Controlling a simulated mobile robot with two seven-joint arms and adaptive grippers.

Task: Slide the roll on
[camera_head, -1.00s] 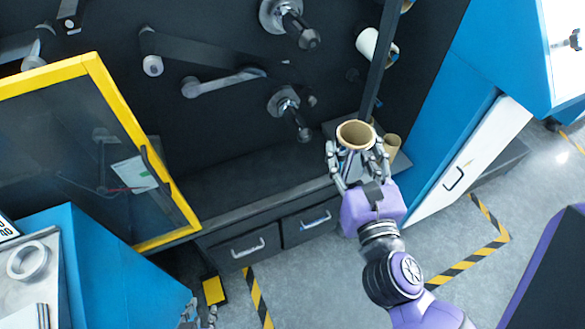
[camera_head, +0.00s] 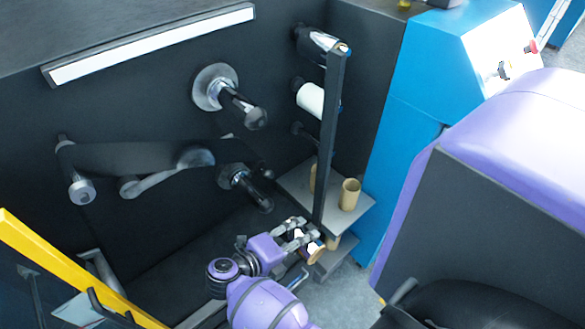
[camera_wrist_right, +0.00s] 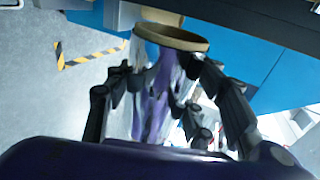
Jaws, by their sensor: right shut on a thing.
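My right gripper (camera_head: 306,236) is shut on a roll with a brown cardboard core (camera_head: 315,247). The gripper and arm hide much of the roll in the head view. In the wrist view the roll's brown core rim (camera_wrist_right: 172,37) stands out beyond the fingers (camera_wrist_right: 172,85), and its shiny wrap lies between them. An upper spindle (camera_head: 238,103) and a lower spindle (camera_head: 246,188) stick out from the dark machine wall. Both look bare. The held roll is to the right of and below the lower spindle, apart from it. My left gripper is out of view.
A dark upright post (camera_head: 332,130) stands just behind the right gripper. Brown cores (camera_head: 350,194) stand on a grey shelf (camera_head: 291,182). A white roll (camera_head: 311,100) is mounted behind the post. A yellow-framed door (camera_head: 60,265) is open at lower left.

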